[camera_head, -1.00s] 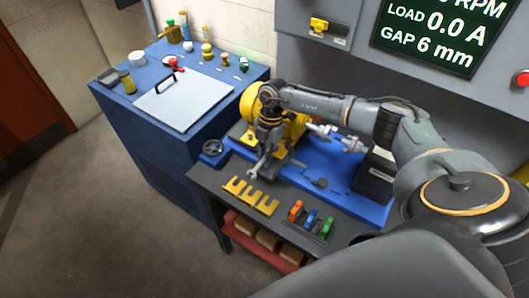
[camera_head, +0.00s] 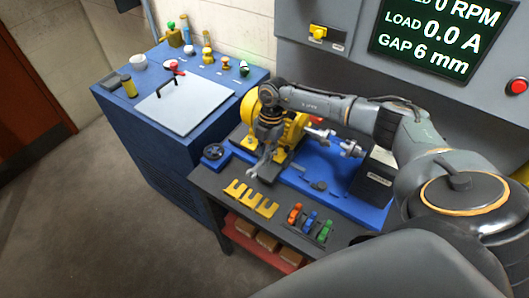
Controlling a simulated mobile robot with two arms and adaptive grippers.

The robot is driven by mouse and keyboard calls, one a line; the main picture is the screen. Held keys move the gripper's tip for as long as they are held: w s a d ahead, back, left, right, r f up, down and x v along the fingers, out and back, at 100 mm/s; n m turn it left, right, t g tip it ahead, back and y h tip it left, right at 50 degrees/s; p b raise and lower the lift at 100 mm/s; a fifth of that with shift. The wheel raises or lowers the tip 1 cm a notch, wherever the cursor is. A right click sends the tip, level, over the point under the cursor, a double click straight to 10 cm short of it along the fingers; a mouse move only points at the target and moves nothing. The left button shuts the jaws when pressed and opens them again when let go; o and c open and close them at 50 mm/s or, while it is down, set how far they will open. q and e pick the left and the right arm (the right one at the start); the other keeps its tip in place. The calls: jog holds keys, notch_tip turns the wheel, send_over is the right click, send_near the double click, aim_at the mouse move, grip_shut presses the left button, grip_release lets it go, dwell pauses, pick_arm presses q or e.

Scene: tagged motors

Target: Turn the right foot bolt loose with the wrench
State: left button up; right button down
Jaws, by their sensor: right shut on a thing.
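My right gripper (camera_head: 267,145) is shut on a grey wrench (camera_head: 261,164). It is in front of the yellow motor (camera_head: 290,133), over the front of the blue base plate (camera_head: 331,183). The open-ended wrench points down and toward the front left, low near the motor's foot. The right foot bolt is hidden or too small to make out, so I cannot tell whether the wrench is on it. My left gripper is not in view.
A yellow slotted piece (camera_head: 250,199) and orange, blue and green tagged pieces (camera_head: 311,221) lie along the bench front. A handwheel (camera_head: 214,153) sits at the left. A blue cabinet (camera_head: 150,140) stands beyond. A screen (camera_head: 435,35) reads LOAD 0.0 A, GAP 6 mm.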

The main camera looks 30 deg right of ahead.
jog(key=shift+r, duration=0.45)
jog(key=p+v, duration=0.2)
jog(key=shift+s+a+r, duration=0.1)
jog(key=shift+a+r, duration=0.1)
jog(key=shift+r, duration=0.55)
jog(key=shift+v, duration=0.75)
jog(key=shift+s+a, duration=0.1)
jog(key=shift+a, duration=0.05)
